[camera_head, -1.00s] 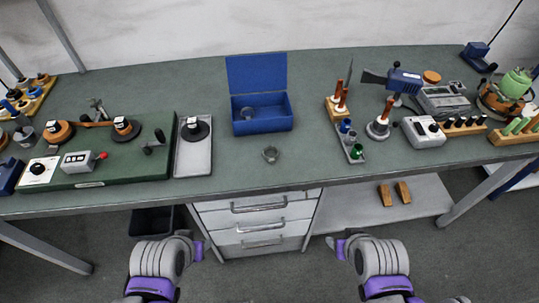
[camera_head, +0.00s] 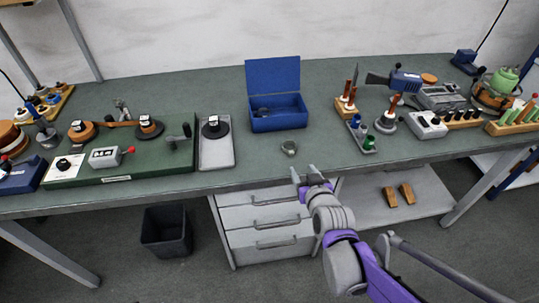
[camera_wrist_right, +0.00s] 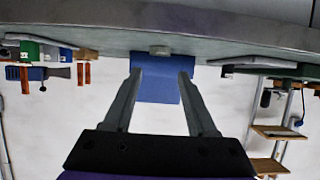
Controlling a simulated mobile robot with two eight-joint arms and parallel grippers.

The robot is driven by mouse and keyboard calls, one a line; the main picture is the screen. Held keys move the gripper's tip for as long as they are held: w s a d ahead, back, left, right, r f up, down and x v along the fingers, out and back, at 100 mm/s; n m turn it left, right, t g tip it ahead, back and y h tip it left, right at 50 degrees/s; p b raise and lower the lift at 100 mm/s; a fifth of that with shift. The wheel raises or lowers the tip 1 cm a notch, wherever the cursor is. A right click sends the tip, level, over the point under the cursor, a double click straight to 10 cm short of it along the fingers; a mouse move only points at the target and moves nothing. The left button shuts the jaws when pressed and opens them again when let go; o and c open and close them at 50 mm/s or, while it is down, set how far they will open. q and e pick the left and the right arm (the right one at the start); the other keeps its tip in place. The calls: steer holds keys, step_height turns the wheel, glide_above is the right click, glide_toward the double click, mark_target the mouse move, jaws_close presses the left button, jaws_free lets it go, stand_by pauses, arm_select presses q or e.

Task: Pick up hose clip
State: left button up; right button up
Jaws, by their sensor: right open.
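The hose clip (camera_head: 289,147) is a small grey metal ring near the front edge of the green bench top (camera_head: 250,170), in front of the blue box. It also shows as a small pale shape in the right wrist view (camera_wrist_right: 159,50). My right gripper (camera_head: 304,173) is open and empty, at the bench's front edge, nearer to me than the clip and slightly right of it. In the right wrist view its two fingers (camera_wrist_right: 159,76) are spread, with the clip beyond the tips and between their lines. My left gripper is not in view.
An open blue box (camera_head: 278,118) stands behind the clip. A grey tray (camera_head: 216,155) with a black round part is left of it. Bench surface around the clip is clear. Drawers (camera_head: 265,220) sit below.

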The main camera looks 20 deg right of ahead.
mark_target(292, 153)
steer(key=b+x, duration=0.1)
steer(key=x, duration=0.4)
steer(key=shift+d, duration=0.15)
steer(key=shift+b+x, duration=0.3)
steer(key=shift+x, duration=2.75)
steer(key=shift+w+r, duration=0.1)
steer(key=shift+r, duration=0.1)
jaws_close()
